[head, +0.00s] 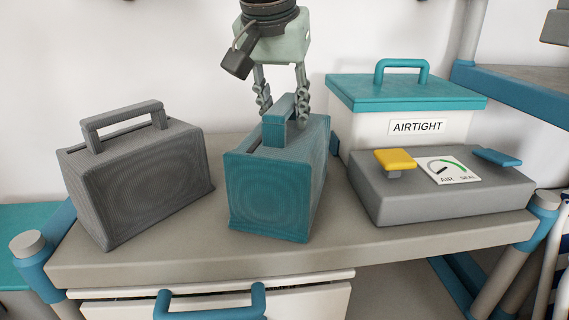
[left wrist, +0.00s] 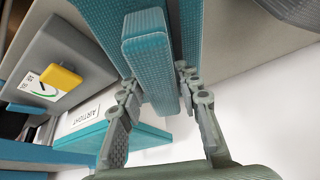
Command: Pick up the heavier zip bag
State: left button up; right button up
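Two zip bags stand upright on the bench. The grey bag (head: 140,175) is on the left, and the teal bag (head: 268,190) stands in the middle; both have a raised handle. My left gripper (head: 283,112) points down from above at the teal bag's handle. Its fingers are spread, one on either side of the handle. The left wrist view shows the teal handle (left wrist: 147,45) between the two fingers (left wrist: 158,88), with a gap visible on the right side. The teal bag rests on the bench. My right gripper is not in view.
A grey box (head: 440,190) with a yellow knob, a dial and a blue tab stands on the right. Behind it is a white bin with a teal lid (head: 405,90), labelled AIRTIGHT. A drawer with a blue handle (head: 210,300) is below the bench top (head: 180,262). Clear surface separates the bags.

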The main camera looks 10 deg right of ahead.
pick_arm(q)
grip_shut()
jog(key=shift+r, duration=0.15)
jog(key=shift+r, duration=0.1)
